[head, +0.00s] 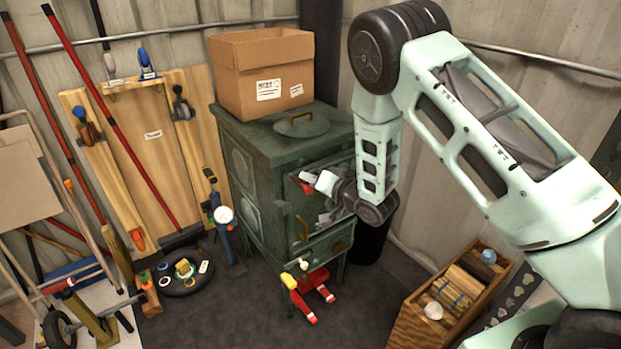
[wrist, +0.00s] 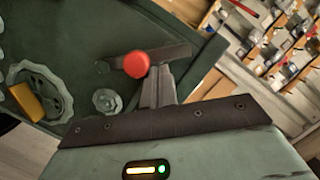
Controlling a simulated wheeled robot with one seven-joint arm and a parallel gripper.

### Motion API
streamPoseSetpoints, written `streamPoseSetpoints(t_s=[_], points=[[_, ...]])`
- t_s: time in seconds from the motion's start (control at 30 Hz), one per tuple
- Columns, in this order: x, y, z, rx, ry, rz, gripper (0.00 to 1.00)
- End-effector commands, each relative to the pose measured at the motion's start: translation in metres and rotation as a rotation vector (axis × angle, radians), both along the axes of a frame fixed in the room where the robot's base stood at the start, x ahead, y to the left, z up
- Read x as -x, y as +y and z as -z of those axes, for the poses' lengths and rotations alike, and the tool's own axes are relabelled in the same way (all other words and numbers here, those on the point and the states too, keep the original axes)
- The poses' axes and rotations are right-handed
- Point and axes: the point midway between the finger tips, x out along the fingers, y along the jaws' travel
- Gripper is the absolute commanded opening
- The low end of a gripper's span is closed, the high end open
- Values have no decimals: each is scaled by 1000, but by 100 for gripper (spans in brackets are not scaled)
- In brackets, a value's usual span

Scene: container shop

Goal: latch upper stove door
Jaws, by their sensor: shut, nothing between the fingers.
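The dark green stove (head: 262,140) stands in the corner. My gripper (head: 313,183) is at the upper part of its front, and my arm hides much of that area. A red knob (wrist: 137,64) sits on a dark latch bar (wrist: 172,53) in the wrist view. My gripper (wrist: 158,80) is shut and empty, with its fingertips just right of the red knob and close to the bar. I cannot tell whether they touch. The green door face (wrist: 70,30) carries a round vent wheel (wrist: 42,90) and a small grey knob (wrist: 106,101). Whether the door sits flush is unclear.
A cardboard box (head: 262,72) stands on the stove top beside a round lid (head: 300,124). Red and yellow tools (head: 310,292) lie below the stove. A wooden crate (head: 405,330) stands at right. A tool board (head: 150,150) leans at left. Dark floor (head: 240,310) is open in front.

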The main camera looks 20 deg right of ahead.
Motion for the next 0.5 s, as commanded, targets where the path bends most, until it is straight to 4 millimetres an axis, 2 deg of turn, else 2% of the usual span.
streamPoseSetpoints(t_s=[0.5], points=[[2,7,4,92,-30,0,0]])
